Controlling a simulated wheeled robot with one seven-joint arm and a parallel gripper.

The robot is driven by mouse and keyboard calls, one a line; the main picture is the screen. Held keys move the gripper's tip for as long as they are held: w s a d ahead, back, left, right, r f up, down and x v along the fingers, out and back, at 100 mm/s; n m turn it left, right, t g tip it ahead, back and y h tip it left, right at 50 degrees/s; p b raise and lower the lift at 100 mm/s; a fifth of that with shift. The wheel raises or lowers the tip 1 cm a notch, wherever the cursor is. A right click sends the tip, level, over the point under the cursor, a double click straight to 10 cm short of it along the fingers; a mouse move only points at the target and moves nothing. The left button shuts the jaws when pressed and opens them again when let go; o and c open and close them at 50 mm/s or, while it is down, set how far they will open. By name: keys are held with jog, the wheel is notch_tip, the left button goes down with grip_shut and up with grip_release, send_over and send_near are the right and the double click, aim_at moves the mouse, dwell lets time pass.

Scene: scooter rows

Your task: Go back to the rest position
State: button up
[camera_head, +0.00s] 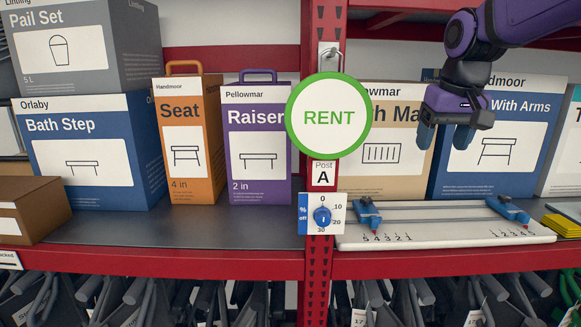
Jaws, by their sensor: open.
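My gripper (443,136) hangs at the upper right, in front of the Handmoor "With Arms" box (520,125) and a tan Pellowmar box (393,100). Its blue fingers point down and are apart, with nothing seen between them. It is above the white board (450,237) with blue sliders and clear of it. My purple arm reaches in from the top right. No marker of a rest position shows.
A red post (319,265) carries a round RENT sign (328,117) and a blue dial (322,216). Boxes stand along the grey shelf (190,228), among them an orange Seat box (186,135) and a purple Raiser box (258,145). Folded scooters (190,298) hang below.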

jog(key=s+d+f+t, duration=0.1)
jog(key=s+f, duration=0.2)
jog(key=s, duration=0.8)
jog(key=s+d+f+t, duration=0.1)
jog(key=s+f, duration=0.2)
jog(key=s, duration=0.8)
jog(key=shift+s, duration=0.2)
